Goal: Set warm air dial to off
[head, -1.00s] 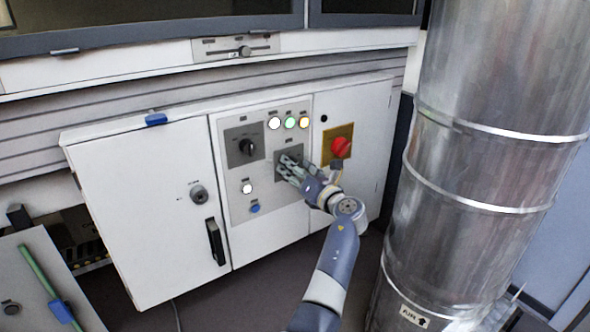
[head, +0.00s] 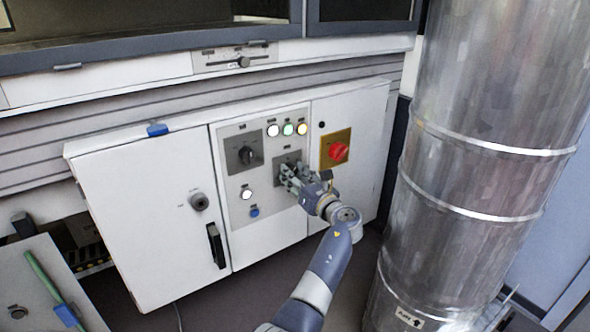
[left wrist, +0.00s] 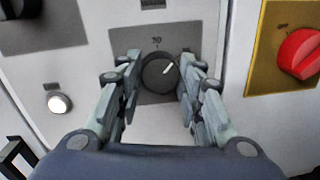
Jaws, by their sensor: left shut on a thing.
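A round black dial (left wrist: 158,73) with a white pointer mark sits on a grey plate (left wrist: 148,34) in the left wrist view. Its pointer leans to the upper right. Small marks above it are too small to read surely. My left gripper (left wrist: 160,78) has one finger on each side of the dial and is shut on it. In the head view, my left gripper (head: 287,173) is at the same plate (head: 283,156) on the white control panel, and its fingers hide most of the dial there.
A larger black rotary switch (head: 245,155) is up and left of the gripper. A red knob on a yellow plate (head: 338,152) is close on the right. Three lit lamps (head: 288,129) are above. A large metal duct (head: 480,160) stands at the right.

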